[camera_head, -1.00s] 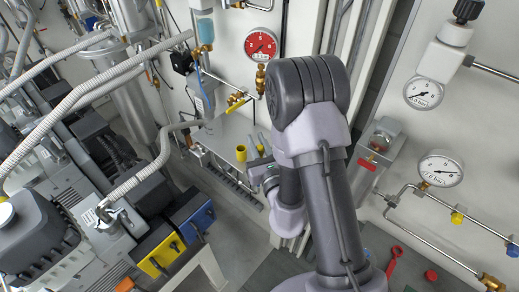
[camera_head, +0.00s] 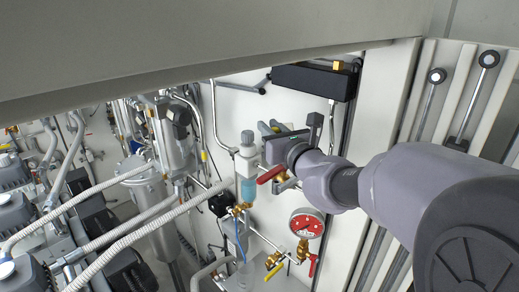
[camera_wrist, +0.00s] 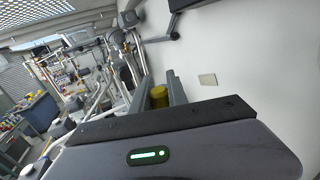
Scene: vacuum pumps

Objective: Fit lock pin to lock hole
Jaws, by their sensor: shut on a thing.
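My gripper (camera_head: 269,127) is at the middle of the head view, in front of the pale panel and close above a red-handled valve (camera_head: 270,174). It also shows in the wrist view (camera_wrist: 157,82), where its two grey fingers are shut on a short yellow cylindrical piece (camera_wrist: 159,97). My gripper body hides the near part of this piece. I cannot tell whether it is the lock pin. The held piece cannot be made out in the head view. I cannot identify the lock hole in either view.
A black box (camera_head: 312,82) is mounted on the panel above my gripper. A red-faced gauge (camera_head: 306,224) sits lower right. Pumps and pale hoses (camera_head: 118,248) fill the left. A grey overhang (camera_head: 190,40) spans the top. Bare wall (camera_wrist: 240,60) shows right of my fingers in the wrist view.

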